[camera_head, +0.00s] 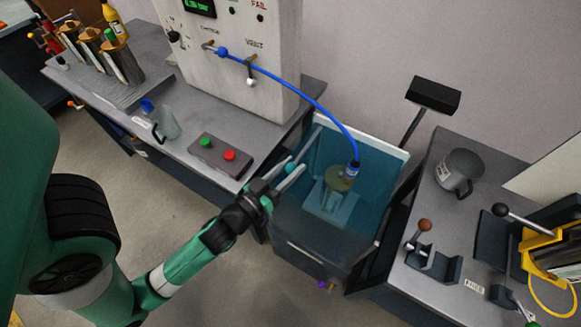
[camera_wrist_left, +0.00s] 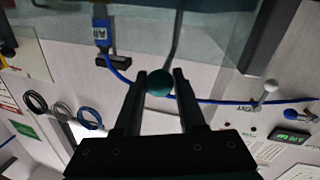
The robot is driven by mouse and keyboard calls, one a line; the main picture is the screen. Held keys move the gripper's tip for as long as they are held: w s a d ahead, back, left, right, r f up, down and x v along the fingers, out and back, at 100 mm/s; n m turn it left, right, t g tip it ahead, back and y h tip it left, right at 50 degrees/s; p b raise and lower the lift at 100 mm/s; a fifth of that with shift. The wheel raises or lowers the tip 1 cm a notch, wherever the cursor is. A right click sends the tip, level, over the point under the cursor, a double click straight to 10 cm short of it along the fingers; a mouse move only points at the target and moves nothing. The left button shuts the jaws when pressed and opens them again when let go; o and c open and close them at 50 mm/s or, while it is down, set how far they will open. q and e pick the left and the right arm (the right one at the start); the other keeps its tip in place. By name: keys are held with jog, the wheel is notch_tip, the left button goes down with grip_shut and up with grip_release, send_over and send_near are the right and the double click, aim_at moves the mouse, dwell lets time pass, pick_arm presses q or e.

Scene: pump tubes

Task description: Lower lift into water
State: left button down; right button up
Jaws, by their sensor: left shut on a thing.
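The open water tank (camera_head: 392,160) stands between two benches, with bluish water inside. In it, a pale lift platform (camera_head: 343,211) carries a part with a brass-coloured top (camera_head: 338,178), joined to a blue hose (camera_head: 318,103). The platform looks under the water; I cannot tell exactly how deep. My left gripper (camera_head: 284,176) is at the tank's left rim, shut on the teal ball knob (camera_wrist_left: 160,82) of a grey rod (camera_wrist_left: 178,45). The wrist view shows the knob between both fingertips. My right gripper is not in view.
The left bench holds a button box (camera_head: 220,153), a clear jug (camera_head: 165,122) and a grey test cabinet (camera_head: 240,60). The right bench holds a grey mug (camera_head: 459,171), a lever fixture (camera_head: 432,262) and a yellow press (camera_head: 545,245). The blue hose arches over the tank.

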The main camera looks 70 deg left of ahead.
pick_arm(q)
jog(key=shift+f+b, duration=0.7)
jog(key=shift+f, duration=0.55)
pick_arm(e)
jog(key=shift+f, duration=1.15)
pick_arm(q)
jog(key=c, duration=0.5)
grip_release()
jog(key=shift+r, duration=0.15)
